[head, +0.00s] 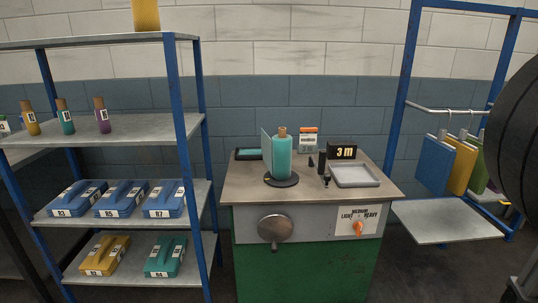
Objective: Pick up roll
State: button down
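A teal roll (282,158) stands upright on a round black base (281,180) on the worktop of the green cabinet. A tan core end sticks out of its top, and a flat teal sheet or flap stands along its left side. My gripper is not in view, and nothing is seen touching the roll.
A blue-framed shelf (178,128) with small bottle-like items and labelled blocks stands left. A rack with coloured hanging panels (434,165) stands right.

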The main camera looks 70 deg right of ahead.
aim_at(281, 142)
jog(key=z, duration=1.75)
jog(key=i+j+z, duration=0.1)
jog(key=i+z, duration=0.25)
jog(key=i+j+z, duration=0.15)
jog(key=i+z, duration=0.2)
jog(key=i+j+z, duration=0.3)
jog(key=k+l, duration=0.05)
